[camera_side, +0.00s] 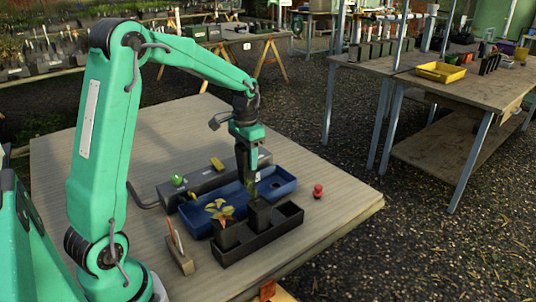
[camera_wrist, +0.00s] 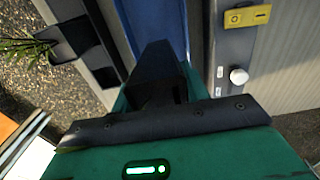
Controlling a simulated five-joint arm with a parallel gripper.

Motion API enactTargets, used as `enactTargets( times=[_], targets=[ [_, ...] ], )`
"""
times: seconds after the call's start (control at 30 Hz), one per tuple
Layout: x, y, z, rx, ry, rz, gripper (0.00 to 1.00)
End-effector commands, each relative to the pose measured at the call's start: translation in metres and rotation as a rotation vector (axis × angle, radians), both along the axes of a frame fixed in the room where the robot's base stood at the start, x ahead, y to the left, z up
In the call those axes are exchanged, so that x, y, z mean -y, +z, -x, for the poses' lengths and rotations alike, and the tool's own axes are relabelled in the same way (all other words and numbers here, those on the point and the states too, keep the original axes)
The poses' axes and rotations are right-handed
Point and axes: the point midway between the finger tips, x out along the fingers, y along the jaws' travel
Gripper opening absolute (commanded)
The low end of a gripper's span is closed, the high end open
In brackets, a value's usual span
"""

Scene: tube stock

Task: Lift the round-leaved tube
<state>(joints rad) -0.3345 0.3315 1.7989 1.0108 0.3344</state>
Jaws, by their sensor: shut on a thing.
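My gripper (camera_side: 254,185) points down over the black rack (camera_side: 282,234), with its jaws shut on a dark square tube (camera_side: 260,213). The held tube stands upright at the rack's middle; I cannot tell whether its base is clear of the rack. Its leaves are mostly hidden by the jaws, so their shape cannot be told. A second tube (camera_side: 226,236) with pointed yellow-red leaves stands at the rack's left end. In the wrist view my gripper (camera_wrist: 158,75) hides the held tube, and a tube with narrow leaves (camera_wrist: 25,45) shows at upper left.
A blue tray (camera_side: 275,184) lies right behind the rack, with a long grey box (camera_side: 205,181) beyond it. A green knob (camera_side: 177,180) and yellow block (camera_side: 217,163) are on the box. A red knob (camera_side: 318,190) stands right; a label holder (camera_side: 180,260) stands left.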

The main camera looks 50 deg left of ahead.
Motion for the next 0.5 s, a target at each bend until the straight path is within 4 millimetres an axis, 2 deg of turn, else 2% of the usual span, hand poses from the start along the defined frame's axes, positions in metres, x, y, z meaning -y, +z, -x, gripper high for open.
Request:
enactTargets(
  times=[0.03, 0.2, 0.5],
  targets=[
    [0.000, 0.009, -0.001, 0.004, 0.000, -0.002, 0.18],
    [0.000, 0.027, 0.000, 0.003, 0.000, -0.001, 0.18],
    [0.000, 0.034, 0.000, 0.000, 0.000, 0.000, 0.18]
  ],
)
